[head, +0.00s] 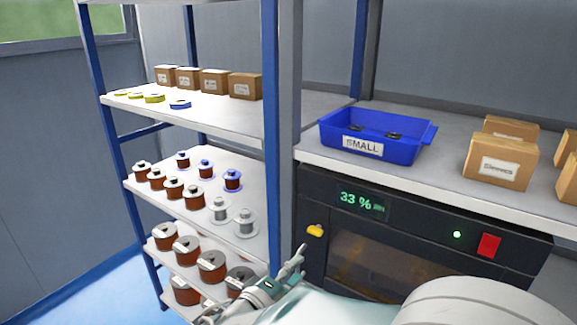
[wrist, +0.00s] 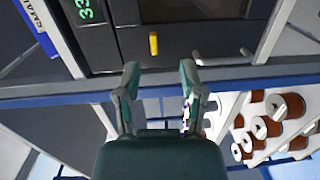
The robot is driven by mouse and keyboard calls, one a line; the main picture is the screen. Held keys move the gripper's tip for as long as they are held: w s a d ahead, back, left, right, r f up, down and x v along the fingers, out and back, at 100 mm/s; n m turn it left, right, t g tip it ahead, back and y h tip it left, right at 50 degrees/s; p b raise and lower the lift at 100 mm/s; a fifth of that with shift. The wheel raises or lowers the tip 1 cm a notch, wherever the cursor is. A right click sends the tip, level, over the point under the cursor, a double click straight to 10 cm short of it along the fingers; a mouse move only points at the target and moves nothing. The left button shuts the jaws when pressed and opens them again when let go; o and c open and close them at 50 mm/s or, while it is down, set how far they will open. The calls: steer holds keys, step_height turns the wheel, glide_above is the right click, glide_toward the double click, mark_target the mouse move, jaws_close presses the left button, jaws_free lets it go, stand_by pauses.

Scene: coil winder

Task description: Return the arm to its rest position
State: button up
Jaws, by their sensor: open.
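My gripper (wrist: 158,92) is open and empty in the wrist view, its two fingers apart with the shelf frame and machine front behind them. In the head view my gripper (head: 287,272) is low in the middle, in front of the blue shelf post, and my arm reaches in from the lower right. No object shows between the fingers.
A dark machine (head: 400,225) with a "33 %" display stands right of the gripper. Shelves at left hold several wire spools (head: 193,196) and boxes (head: 214,81). A blue "SMALL" bin (head: 425,150) and cartons (head: 500,165) sit above the machine. A blue post (head: 271,150) stands close behind my gripper.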

steer(key=s+d+f+m+g, duration=0.1)
steer(key=s+d+m+g, duration=0.25)
steer(key=d, duration=0.35)
steer(key=s+d+m+g, duration=0.2)
steer(key=s+d+g, duration=0.1)
steer(key=d+g, duration=0.3)
steer(key=s+d+r+m+t+y, duration=0.1)
steer(key=s+m+y, duration=0.4)
steer(key=s+y, duration=0.4)
steer(key=shift+s+d+r+y, duration=0.3)
steer(key=shift+d+r+y, duration=0.1)
steer(key=shift+y, duration=0.3)
